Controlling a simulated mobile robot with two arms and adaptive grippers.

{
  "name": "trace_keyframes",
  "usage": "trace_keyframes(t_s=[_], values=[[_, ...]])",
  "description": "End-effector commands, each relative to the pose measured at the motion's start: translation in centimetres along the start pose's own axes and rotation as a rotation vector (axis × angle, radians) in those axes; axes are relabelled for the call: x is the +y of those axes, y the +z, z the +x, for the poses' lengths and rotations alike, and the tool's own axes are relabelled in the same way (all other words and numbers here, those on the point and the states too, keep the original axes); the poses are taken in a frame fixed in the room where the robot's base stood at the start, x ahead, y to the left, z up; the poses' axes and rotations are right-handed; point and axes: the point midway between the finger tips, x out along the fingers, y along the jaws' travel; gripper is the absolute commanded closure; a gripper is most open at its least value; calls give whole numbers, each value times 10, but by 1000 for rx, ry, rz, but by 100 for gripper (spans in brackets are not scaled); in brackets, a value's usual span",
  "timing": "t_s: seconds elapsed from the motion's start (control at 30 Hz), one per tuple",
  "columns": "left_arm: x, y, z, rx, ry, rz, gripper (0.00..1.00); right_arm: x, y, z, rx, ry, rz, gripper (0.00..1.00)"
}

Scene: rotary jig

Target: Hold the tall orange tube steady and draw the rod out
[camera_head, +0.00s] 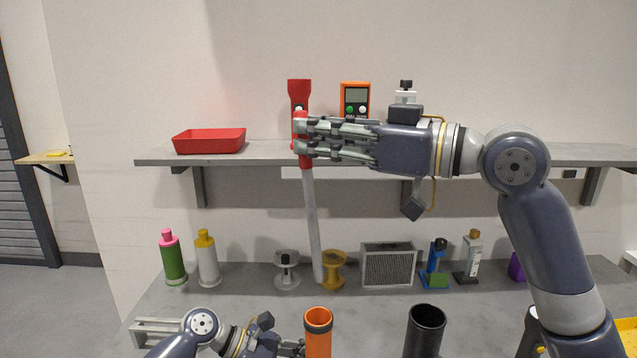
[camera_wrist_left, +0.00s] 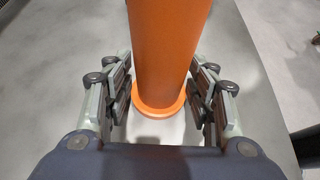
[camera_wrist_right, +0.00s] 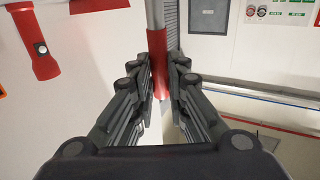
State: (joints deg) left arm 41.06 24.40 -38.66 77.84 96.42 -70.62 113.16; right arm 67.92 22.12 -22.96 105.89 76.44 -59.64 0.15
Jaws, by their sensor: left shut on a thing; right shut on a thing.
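The tall orange tube (camera_head: 318,338) stands upright on the table with its open dark mouth facing up. My left gripper (camera_head: 296,349) is shut on it low down; in the left wrist view the tube (camera_wrist_left: 162,45) rises between the fingers. The rod is a long grey shaft (camera_head: 311,225) with a red handle (camera_head: 305,160). My right gripper (camera_head: 302,138) is shut on the handle, high in front of the shelf. The rod hangs down, slightly tilted, its lower end visible above the tube's mouth with a gap between. In the right wrist view the red handle (camera_wrist_right: 158,78) lies between the fingers.
A black tube (camera_head: 425,330) stands right of the orange one. Bottles, spools and a grey mesh box (camera_head: 388,265) line the table's back. The shelf (camera_head: 260,153) holds a red tray (camera_head: 209,141), a red flashlight (camera_head: 299,92) and an orange meter (camera_head: 355,98).

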Motion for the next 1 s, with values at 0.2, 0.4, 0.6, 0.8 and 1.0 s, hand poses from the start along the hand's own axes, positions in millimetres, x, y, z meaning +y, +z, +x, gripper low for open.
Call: trace_keyframes(t_s=[0.2, 0.4, 0.6, 0.8, 1.0], values=[[0, -1, 0, 1, 0, -1, 62, 0, -23, 0, 1, 0, -1, 100], [0, 0, 0, 1, -1, -1, 62, 0, -28, 0, 0, 0, 0, 100], [0, 0, 0, 1, -1, -1, 41, 0, -27, 0, 0, 0, 0, 100], [0, 0, 0, 0, 0, 0, 25, 0, -27, 0, 1, 0, -1, 100], [0, 0, 0, 0, 0, 0, 25, 0, -27, 0, 1, 0, -1, 100]])
